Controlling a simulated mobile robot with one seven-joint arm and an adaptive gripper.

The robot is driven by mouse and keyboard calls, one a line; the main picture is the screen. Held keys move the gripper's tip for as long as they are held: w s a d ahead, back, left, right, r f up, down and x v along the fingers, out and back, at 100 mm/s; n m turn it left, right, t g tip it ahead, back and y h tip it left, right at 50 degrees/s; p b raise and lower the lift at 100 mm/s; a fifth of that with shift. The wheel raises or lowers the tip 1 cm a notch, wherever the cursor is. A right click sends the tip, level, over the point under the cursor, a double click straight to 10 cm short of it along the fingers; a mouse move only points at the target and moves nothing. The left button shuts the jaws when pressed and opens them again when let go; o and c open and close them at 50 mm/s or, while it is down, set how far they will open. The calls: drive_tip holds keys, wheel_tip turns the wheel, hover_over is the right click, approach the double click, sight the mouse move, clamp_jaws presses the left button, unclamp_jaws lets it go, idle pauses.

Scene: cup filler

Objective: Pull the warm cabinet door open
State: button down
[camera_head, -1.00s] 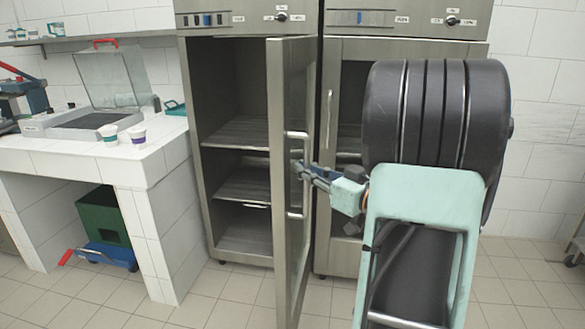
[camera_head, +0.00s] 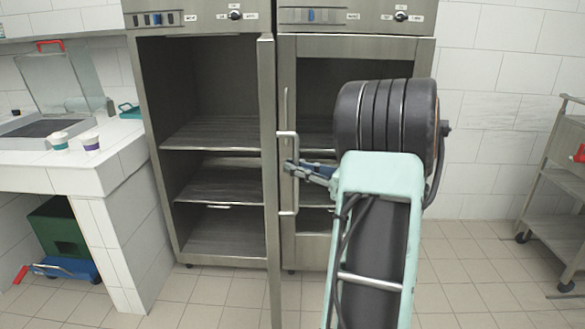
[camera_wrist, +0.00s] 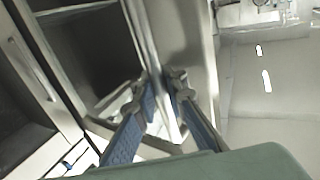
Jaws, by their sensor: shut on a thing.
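The door (camera_head: 269,220) of the left steel cabinet (camera_head: 140,90) stands wide open, seen nearly edge-on in the head view. Its long bar handle (camera_head: 287,140) sticks out on the door's right side. My gripper (camera_head: 290,168) is shut on this handle around its middle. In the wrist view, the two blue fingers of my gripper (camera_wrist: 165,85) close in on a light metal bar, with the fingertips on either side of it. The cabinet labels are too small to read, so I cannot tell which cabinet is the warm one by its label.
A second steel cabinet (camera_head: 354,45) with its door shut stands directly right, partly behind my arm. A tiled counter (camera_head: 95,170) with two cups is at left, with a green crate (camera_head: 58,230) below. A shelf cart (camera_head: 555,185) stands at right. The floor in front is clear.

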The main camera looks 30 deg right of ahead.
drive_tip(key=shift+s+a+f, duration=0.1)
drive_tip(key=shift+s+f, duration=0.05)
drive_tip(key=c, duration=2)
unclamp_jaws()
drive_tip(key=v, duration=1.2)
